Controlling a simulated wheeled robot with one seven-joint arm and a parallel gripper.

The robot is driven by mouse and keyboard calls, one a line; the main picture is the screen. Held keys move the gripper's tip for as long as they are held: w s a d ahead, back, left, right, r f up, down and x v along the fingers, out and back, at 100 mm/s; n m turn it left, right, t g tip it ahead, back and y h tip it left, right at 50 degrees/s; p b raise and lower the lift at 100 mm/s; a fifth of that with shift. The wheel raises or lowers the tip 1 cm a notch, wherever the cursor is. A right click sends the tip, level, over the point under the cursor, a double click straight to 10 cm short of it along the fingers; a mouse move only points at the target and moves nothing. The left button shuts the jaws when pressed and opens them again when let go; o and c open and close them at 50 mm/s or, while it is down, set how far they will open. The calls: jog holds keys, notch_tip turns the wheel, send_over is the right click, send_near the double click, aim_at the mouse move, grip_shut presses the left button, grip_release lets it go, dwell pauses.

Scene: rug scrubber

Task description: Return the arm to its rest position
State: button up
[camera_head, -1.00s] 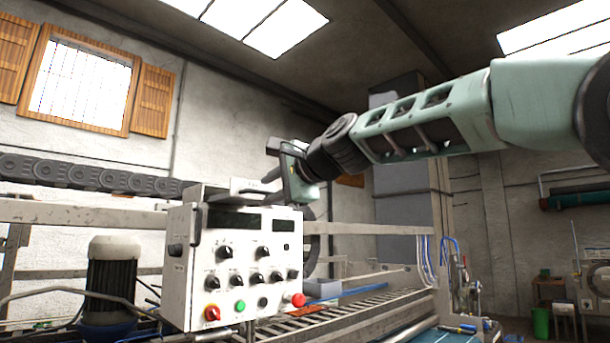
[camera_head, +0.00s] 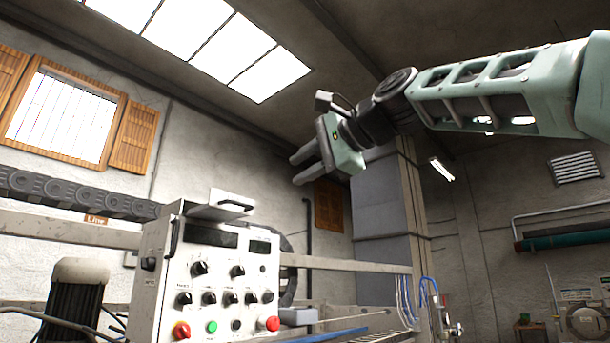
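My gripper (camera_head: 299,168) is at the upper middle of the head view, at the end of my green arm. It is raised above and to the right of the control box, clear of it. Its two dark fingers point left and slightly down, with a gap between them. Nothing shows between the fingers. The white control box (camera_head: 222,262) stands at the lower left, with black knobs, a green button and red buttons on its front. A light handle or lid piece (camera_head: 232,204) sits on its top.
A grey motor (camera_head: 76,296) stands left of the box. A horizontal rail (camera_head: 340,264) runs behind it to the right. A tall grey cabinet or column (camera_head: 382,215) stands behind my gripper. The air around the gripper looks free.

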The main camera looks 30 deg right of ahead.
dwell(0.6)
jog(key=a+f+n+g, duration=0.3)
jog(key=a+f, duration=0.2)
jog(key=f, duration=0.6)
jog(key=a+f+n+g, duration=0.3)
jog(key=a+f+n, duration=0.1)
jog(key=f, duration=0.8)
jog(key=a+f+n+g, duration=0.3)
jog(key=a+f, duration=0.2)
jog(key=f, duration=0.6)
jog(key=s+f+n+g+h, duration=0.2)
jog(key=s+f+n, duration=0.4)
jog(key=s+f, duration=0.5)
jog(key=s+d+f+n+g+h, duration=0.1)
jog(key=s+f+n+g+h, duration=0.1)
jog(key=s+f+n, duration=0.4)
jog(key=s+f+g, duration=0.1)
jog(key=s+f, duration=0.4)
jog(key=f, duration=0.3)
jog(key=shift+f+g, duration=0.4)
jog(key=shift+w, duration=0.1)
